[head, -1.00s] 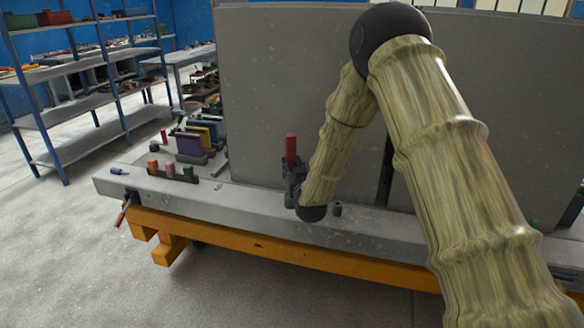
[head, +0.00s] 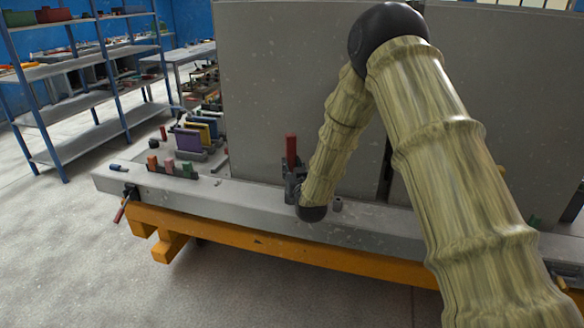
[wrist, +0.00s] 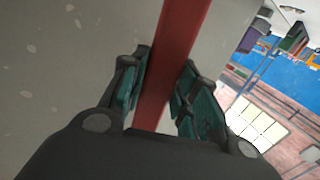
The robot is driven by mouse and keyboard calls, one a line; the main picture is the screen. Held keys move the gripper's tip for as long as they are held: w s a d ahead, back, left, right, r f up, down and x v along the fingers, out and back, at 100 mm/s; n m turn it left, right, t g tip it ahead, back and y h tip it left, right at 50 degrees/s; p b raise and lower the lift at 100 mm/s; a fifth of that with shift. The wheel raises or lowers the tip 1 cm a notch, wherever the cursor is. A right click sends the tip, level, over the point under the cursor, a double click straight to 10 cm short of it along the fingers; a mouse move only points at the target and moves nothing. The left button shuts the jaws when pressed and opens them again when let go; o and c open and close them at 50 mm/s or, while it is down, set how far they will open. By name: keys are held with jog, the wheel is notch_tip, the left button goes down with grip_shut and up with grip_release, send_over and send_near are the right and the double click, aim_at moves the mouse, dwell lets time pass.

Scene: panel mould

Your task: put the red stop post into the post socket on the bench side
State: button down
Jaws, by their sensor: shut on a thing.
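The red stop post (head: 291,150) stands roughly upright in my gripper (head: 292,178), above the front ledge of the bench. In the wrist view the red post (wrist: 174,60) runs between the two teal-padded fingers of my gripper (wrist: 160,92), which are shut on it. The post's lower end is hidden by the gripper.
A large grey panel (head: 270,90) rises close behind the gripper. To the left on the bench (head: 240,196) are coloured blocks (head: 172,167) and a rack of upright plates (head: 192,138). The ledge between these and my gripper is mostly clear.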

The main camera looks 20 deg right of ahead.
jog(key=shift+f+b, duration=0.55)
jog(key=shift+f, duration=0.15)
jog(key=c, duration=1)
grip_release()
jog(key=shift+f, duration=0.1)
jog(key=s, duration=1.2)
jog(key=shift+a, duration=0.45)
